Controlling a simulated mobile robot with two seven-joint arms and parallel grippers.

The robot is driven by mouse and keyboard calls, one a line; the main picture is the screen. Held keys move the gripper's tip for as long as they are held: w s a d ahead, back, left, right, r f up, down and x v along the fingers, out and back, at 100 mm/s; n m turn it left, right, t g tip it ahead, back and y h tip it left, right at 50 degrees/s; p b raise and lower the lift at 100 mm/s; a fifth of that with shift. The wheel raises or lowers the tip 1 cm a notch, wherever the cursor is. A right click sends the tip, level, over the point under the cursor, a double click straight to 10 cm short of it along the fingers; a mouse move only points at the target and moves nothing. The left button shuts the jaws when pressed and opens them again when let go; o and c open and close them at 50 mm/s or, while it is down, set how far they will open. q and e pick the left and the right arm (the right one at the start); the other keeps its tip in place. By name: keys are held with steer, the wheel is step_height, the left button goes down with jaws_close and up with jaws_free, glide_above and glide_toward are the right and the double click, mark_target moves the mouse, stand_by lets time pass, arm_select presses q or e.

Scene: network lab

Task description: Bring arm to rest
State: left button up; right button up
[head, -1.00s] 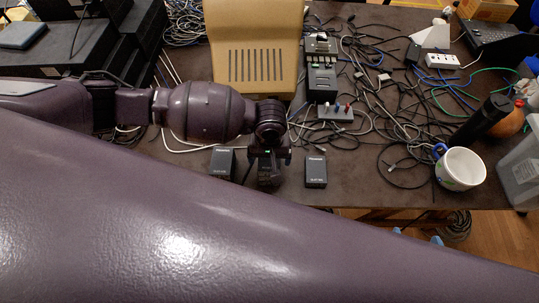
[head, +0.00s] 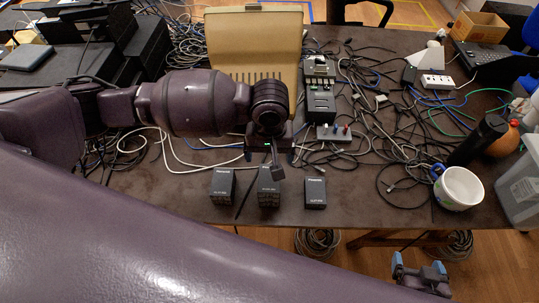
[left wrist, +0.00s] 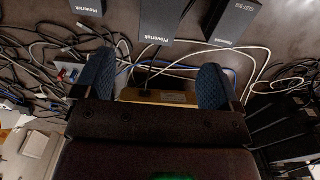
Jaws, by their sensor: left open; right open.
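My left gripper (head: 270,152) is above the table in the head view, its arm coming in from the left. In the left wrist view its two blue pads (left wrist: 155,84) are wide apart with nothing held between them. Three black power adapters stand in a row near the table's front edge: the left one (head: 222,187), the middle one (head: 268,190) and the right one (head: 315,193). The gripper is behind and above the middle adapter, apart from it. My right gripper (head: 418,268) is at the lower right, beyond the table's front edge, open and empty.
Tangled cables (head: 385,125) cover the table's right half. A beige slatted case (head: 255,45) stands behind my left gripper. The table (head: 150,190) is bare left of the adapters.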

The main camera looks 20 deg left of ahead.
stand_by(0.5)
arm_select(q)
steer(key=s+d+m+t+h, duration=0.2)
steer(key=s+d+m+h, duration=0.2)
steer(key=s, duration=0.3)
steer(key=s+a+f+t+y, duration=0.1)
steer(key=s+a+y, duration=0.1)
steer(key=s+a, duration=0.55)
steer(key=s+a+f+t+y, duration=0.1)
steer(key=s+a+y, duration=0.25)
steer(key=a, duration=0.75)
steer(key=w+f+t, duration=0.2)
steer(key=f, duration=0.1)
steer(key=w+f+t+h, duration=0.1)
steer(key=w+f+t, duration=0.1)
steer(key=f+t, duration=0.1)
steer(key=w+f+t, duration=0.2)
steer(key=f, duration=0.2)
steer(key=shift+w+a, duration=0.3)
steer(key=shift+w, duration=0.05)
steer(key=shift+f+t, duration=0.15)
steer(key=shift+t, duration=0.25)
